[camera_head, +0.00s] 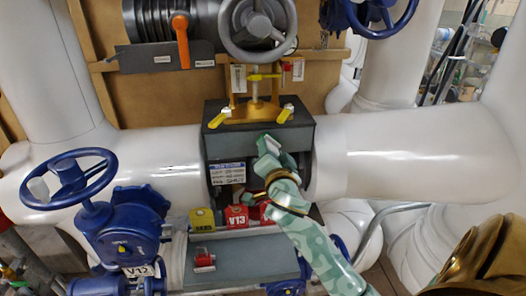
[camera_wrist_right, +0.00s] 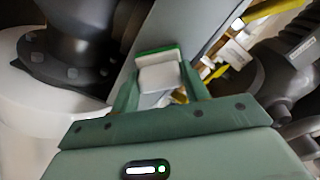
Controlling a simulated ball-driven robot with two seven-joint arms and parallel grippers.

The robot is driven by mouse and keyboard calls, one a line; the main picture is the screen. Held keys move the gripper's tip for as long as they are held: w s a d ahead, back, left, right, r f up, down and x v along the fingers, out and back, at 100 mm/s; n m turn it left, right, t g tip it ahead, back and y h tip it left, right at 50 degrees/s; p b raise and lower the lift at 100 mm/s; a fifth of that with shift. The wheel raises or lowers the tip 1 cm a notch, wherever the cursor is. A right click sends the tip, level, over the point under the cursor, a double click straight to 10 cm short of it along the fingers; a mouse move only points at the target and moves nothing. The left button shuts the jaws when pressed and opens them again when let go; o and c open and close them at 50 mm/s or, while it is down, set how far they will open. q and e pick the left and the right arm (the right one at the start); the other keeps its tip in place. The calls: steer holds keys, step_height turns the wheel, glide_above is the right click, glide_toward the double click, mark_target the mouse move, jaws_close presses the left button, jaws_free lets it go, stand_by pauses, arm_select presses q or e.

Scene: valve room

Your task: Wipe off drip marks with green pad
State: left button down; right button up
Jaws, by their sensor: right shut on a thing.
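My right gripper (camera_head: 270,153) is in front of the dark grey valve housing (camera_head: 217,141), near its right part. In the right wrist view, my right gripper (camera_wrist_right: 160,80) is shut on a pale block with a green edge, the green pad (camera_wrist_right: 158,50). The pad's green end points away from the gripper, toward a grey panel (camera_wrist_right: 188,25). I cannot tell whether the pad touches that panel. I cannot make out any drip marks in either view. My left gripper is not in view.
White pipes (camera_head: 420,150) run left and right of the housing. A blue handwheel valve (camera_head: 125,235) stands at lower left. Yellow handles (camera_head: 220,118) stick out on the housing's top.

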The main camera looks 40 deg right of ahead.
steer(key=shift+w+a, duration=0.5)
steer(key=shift+a, duration=0.3)
steer(key=shift+w+a, duration=0.5)
steer(key=shift+a, duration=0.3)
steer(key=shift+w+a+f+b, duration=0.1)
steer(key=shift+w+a+b, duration=0.3)
steer(key=shift+a, duration=0.25)
steer(key=shift+w+a+f+b, duration=0.1)
steer(key=shift+w+a+b, duration=0.25)
steer(key=shift+a, duration=0.25)
steer(key=shift+w+a+r, duration=0.1)
steer(key=shift+a+r, duration=0.05)
steer(key=shift+a, duration=0.15)
